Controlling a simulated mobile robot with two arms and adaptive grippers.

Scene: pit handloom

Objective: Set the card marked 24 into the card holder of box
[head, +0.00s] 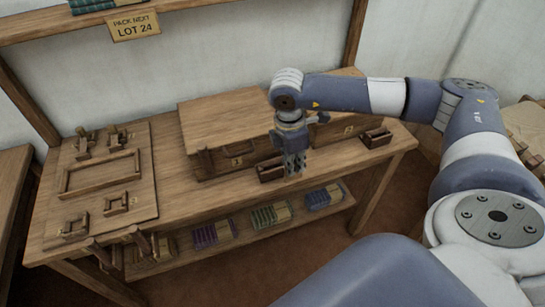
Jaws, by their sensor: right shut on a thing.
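My right gripper (294,171) points down in front of the wooden boxes, with its fingers closed on a small thin thing, apparently the card; it is mostly hidden and its mark cannot be read. A small dark wooden holder (270,173) stands on the bench just left of the fingertips. Another like it (376,138) stands farther right. A large lidded wooden box (222,122) is behind the gripper, with a small tag on its front. A second box (335,129) with a yellowish tag is to its right, partly hidden by my arm. My left gripper is out of view.
The wooden bench (180,208) has a board of wooden frames and fittings (103,178) at left. Purple (205,236), green (264,217) and blue (318,199) bundles lie on the lower shelf. A sign (134,25) above reads "PACK NEXT LOT 24".

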